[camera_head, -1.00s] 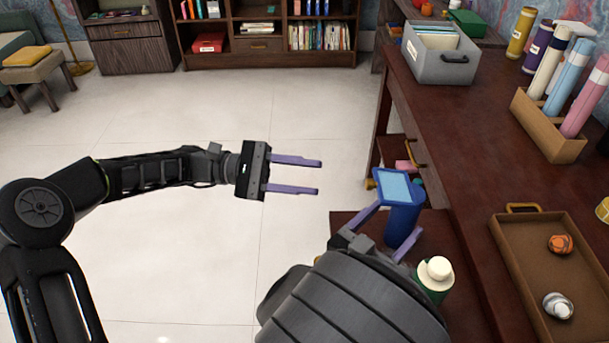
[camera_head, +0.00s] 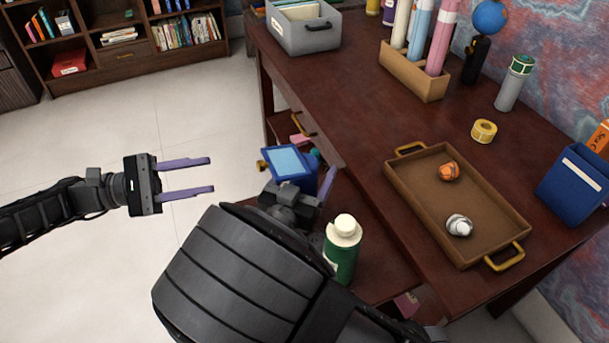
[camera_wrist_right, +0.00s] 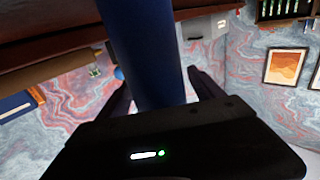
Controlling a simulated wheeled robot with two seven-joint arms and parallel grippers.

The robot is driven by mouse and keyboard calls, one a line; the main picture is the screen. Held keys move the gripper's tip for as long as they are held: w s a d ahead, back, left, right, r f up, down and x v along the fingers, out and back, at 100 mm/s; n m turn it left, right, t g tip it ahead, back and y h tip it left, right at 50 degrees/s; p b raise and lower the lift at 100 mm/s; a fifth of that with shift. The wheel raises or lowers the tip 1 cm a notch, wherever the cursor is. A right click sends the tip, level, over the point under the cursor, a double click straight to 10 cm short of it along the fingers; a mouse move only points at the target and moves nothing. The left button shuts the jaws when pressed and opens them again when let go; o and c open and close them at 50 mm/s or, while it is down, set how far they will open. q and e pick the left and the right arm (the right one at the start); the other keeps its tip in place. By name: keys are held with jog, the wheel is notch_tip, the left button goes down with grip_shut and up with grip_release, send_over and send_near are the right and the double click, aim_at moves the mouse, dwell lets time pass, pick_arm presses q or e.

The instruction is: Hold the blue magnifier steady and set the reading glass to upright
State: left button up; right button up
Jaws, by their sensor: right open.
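The blue magnifier (camera_head: 288,162) has a pale blue lens panel in a blue frame and stands over the lower shelf beside the desk. Its lower part is mostly hidden behind my right arm. In the right wrist view its thick dark blue body (camera_wrist_right: 145,50) runs between the two fingers of my right gripper (camera_wrist_right: 163,88), which are apart on either side of it. I cannot tell whether they touch it. My left gripper (camera_head: 211,175) is open and empty over the floor, left of the magnifier. No second reading glass can be told apart.
A green bottle with a white cap (camera_head: 343,246) stands close to the right gripper. A brown tray (camera_head: 425,213) with small items lies on the desk. A grey file box (camera_head: 303,37) and a tube holder (camera_head: 412,76) stand farther back. The floor at left is clear.

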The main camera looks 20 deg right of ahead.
aim_at(258, 167)
grip_shut()
pick_arm(q)
jog(key=shift+o, duration=0.5)
jog(key=shift+w+a+r, duration=0.1)
jog(key=shift+a+r, duration=0.05)
jog(key=shift+a, duration=0.1)
jog(key=n+t, duration=0.1)
jog(key=n, duration=0.1)
jog(key=s+a+n+t, duration=0.1)
jog(key=n, duration=0.1)
jog(key=s+a+n+t, duration=0.1)
jog(key=n+t, duration=0.1)
jog(key=shift+s+a+r+n, duration=0.2)
jog(key=shift+r+n, duration=0.1)
jog(key=shift+n, duration=0.1)
jog(key=shift+d, duration=0.15)
jog(key=d, duration=0.8)
jog(key=s+d, duration=0.1)
jog(key=d, duration=0.2)
jog(key=shift+d, duration=0.4)
jog(key=shift+c, duration=0.2)
